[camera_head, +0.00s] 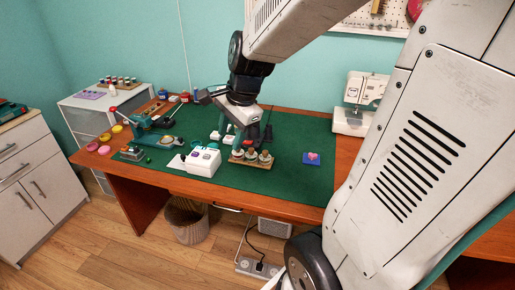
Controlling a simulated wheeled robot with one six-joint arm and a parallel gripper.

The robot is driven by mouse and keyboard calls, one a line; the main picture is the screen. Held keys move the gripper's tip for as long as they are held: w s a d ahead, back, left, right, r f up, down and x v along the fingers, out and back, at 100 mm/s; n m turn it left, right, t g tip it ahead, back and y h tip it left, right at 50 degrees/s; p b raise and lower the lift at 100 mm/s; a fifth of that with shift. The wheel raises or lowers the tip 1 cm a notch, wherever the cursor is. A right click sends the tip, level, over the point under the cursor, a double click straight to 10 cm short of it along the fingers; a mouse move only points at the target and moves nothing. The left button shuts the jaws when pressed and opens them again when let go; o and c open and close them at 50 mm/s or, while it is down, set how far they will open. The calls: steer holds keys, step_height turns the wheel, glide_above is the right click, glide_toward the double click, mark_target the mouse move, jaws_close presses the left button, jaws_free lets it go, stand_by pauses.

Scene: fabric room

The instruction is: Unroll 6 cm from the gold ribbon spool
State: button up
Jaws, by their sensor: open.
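A small wooden stand (250,162) on the green mat holds a short row of pale, brownish spools (251,155). They are too small for me to tell which one carries the gold ribbon, and no loose ribbon end can be made out. My gripper (243,137) points down just above and behind the row, with its jaws open. Its fingers partly cover the area behind the spools, and I see nothing held between them. I cannot tell whether a finger touches a spool.
A white box-like device (203,161) stands just left of the stand.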

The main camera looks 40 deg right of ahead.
steer(key=w+d+f+m+t+h, duration=0.1)
steer(key=w+d+f+m, duration=0.25)
steer(key=d+m, duration=0.3)
steer(key=w+d+f+m, duration=0.3)
steer(key=d+f+m, duration=0.2)
steer(key=d+m, duration=0.15)
steer(key=m+h, duration=0.1)
steer(key=m, duration=0.7)
glide_toward(265, 151)
steer(key=x, duration=0.7)
steer(key=shift+f, duration=0.25)
steer(key=shift+w+f, duration=0.15)
steer(key=shift+f, duration=0.35)
jaws_close()
